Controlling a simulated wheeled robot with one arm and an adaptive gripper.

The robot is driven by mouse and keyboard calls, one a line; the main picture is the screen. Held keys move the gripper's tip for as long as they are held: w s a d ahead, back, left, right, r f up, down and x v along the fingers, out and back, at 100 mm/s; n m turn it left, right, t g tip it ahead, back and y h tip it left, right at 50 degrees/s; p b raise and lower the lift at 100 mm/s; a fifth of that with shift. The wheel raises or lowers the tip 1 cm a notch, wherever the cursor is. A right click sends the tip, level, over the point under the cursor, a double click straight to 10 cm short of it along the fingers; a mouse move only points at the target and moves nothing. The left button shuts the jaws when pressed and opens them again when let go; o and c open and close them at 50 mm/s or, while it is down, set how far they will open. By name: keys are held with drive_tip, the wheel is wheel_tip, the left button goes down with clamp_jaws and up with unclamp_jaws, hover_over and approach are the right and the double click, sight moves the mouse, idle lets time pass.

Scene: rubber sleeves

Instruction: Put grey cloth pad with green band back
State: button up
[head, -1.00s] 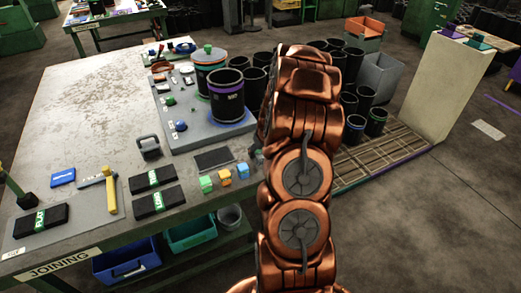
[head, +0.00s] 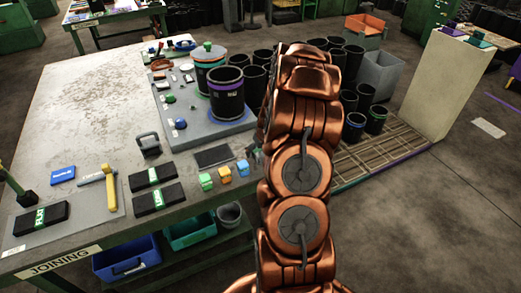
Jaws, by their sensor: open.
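Three dark pads with green bands lie on the workbench (head: 100,110). One pad (head: 57,214), its band lettered, is on the grey mat (head: 88,222) at the front left. The other two, an upper pad (head: 168,172) and a lower pad (head: 172,194), lie side by side right of the mat. I cannot tell which is the grey cloth one. My gripper (head: 255,157) is mostly hidden behind my copper arm; a small grey part shows at the bench's right edge, beyond the coloured cubes. It is open, with nothing seen in it, and apart from the pads.
Green, orange and blue cubes (head: 226,174) line the front edge near a dark flat plate (head: 213,156). The bench's back left is clear.

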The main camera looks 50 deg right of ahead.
drive_tip(key=shift+r, duration=0.25)
drive_tip(key=shift+b+v, duration=1.6)
drive_tip(key=shift+v, duration=4.3)
drive_tip(key=s+a+r+n+g+y, duration=0.1)
drive_tip(key=s+a+r, duration=0.2)
drive_tip(key=a, duration=0.9)
drive_tip(key=s+a+r+n+g+y, duration=0.1)
drive_tip(key=s+a+r+g, duration=0.15)
drive_tip(key=a, duration=0.95)
drive_tip(key=s+a+r+n+g, duration=0.1)
drive_tip(key=s+a, duration=0.5)
drive_tip(key=s, duration=0.4)
drive_tip(key=s+a+r+g, duration=0.1)
drive_tip(key=s+a, duration=0.5)
drive_tip(key=s, duration=0.4)
drive_tip(key=shift+s+r+n+g+h, duration=0.3)
drive_tip(key=shift+s+r+n+g, duration=0.05)
drive_tip(key=shift+r+n, duration=0.05)
